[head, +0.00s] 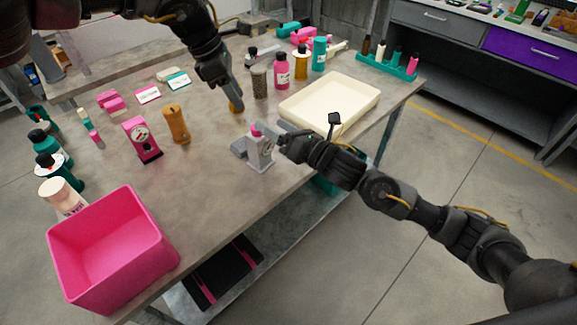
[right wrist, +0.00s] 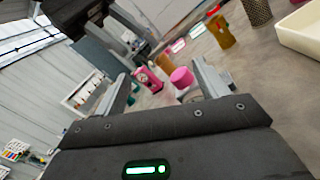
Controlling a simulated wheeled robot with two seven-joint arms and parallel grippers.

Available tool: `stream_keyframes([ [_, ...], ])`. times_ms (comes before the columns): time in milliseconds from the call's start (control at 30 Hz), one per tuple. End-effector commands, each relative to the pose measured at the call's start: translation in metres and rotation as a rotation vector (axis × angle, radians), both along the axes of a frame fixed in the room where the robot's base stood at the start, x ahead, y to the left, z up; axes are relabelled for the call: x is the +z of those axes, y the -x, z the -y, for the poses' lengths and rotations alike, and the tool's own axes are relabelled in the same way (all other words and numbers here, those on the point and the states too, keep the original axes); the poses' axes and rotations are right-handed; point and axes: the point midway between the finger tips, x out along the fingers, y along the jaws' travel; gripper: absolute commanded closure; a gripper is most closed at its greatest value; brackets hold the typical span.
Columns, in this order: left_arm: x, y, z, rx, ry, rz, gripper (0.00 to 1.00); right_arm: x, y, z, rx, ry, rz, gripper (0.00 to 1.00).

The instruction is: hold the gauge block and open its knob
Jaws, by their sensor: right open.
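In the right wrist view the pink knob (right wrist: 182,76) shows between the open fingers (right wrist: 160,78), nearer the right one; no contact is visible, and the block is mostly hidden.
A pink block with a dial (head: 143,140) and an amber block (head: 176,124) stand to the left. A cream tray (head: 328,124) lies to the right. A pink bin (head: 112,250) is at the front left. Several bottles stand behind. Bare tabletop lies between the bin and the block.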

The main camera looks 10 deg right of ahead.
Motion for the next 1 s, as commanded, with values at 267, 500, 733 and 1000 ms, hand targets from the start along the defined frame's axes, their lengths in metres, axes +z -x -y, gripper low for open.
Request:
stream_keyframes([
  [267, 0.000, 0.000, 0.000, 0.000, 0.000, 0.000, 0.64, -0.088, 0.019, 0.019, -0.038, 0.320, 0.214, 0.27],
  [500, 0.000, 0.000, 0.000, 0.000, 0.000, 0.000, 0.64, -0.113, 0.027, 0.025, -0.045, 0.427, 0.287, 0.27],
  [733, 0.000, 0.000, 0.000, 0.000, 0.000, 0.000, 0.64, -0.114, 0.023, 0.020, -0.045, 0.431, 0.293, 0.27],
  [1000, 0.000, 0.000, 0.000, 0.000, 0.000, 0.000, 0.64, -0.113, -0.010, -0.008, -0.046, 0.429, 0.293, 0.27],
])
